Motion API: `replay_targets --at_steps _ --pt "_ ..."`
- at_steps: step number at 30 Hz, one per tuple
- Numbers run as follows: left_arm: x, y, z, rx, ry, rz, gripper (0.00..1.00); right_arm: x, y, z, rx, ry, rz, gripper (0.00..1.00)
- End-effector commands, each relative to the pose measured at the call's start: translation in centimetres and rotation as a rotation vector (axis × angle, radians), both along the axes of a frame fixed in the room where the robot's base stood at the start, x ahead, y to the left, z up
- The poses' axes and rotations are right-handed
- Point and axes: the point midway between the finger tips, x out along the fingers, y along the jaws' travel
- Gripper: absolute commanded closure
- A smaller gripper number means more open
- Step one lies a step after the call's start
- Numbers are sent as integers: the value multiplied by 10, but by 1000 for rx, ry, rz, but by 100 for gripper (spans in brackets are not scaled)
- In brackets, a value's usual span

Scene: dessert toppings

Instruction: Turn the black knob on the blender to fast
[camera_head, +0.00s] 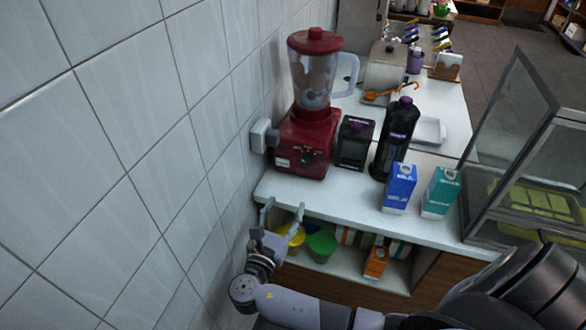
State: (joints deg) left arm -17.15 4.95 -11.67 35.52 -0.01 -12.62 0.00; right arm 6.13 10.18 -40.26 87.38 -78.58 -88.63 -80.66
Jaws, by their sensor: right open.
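The red blender (304,128) with its clear jar stands on the white counter against the tiled wall. Its small black knob (306,158) is on the front of the red base; the knob's setting is too small to read. My right gripper (283,210) is open and empty, fingers pointing up, at the counter's front edge. It is below and in front of the blender base, apart from the knob. My left gripper is not in view.
A black box (354,143) and a dark bottle (395,139) stand right of the blender. Blue (399,188) and teal (440,192) cartons stand near the front edge. A glass case (520,150) is at the right. The counter before the blender is clear.

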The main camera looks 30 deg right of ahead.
Motion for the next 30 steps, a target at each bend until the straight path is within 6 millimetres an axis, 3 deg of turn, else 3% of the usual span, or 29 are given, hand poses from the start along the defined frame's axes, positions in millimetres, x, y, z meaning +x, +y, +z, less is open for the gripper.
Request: replay_targets --at_steps 6,18,24,30 --pt "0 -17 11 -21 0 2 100 29 -34 3 -4 0 -1 46" --pt "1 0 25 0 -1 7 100 83 -99 1 0 2 -2 46" --pt "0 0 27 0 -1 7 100 100 -117 0 3 3 0 46" --pt "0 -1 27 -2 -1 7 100 105 -123 -1 4 3 1 46"
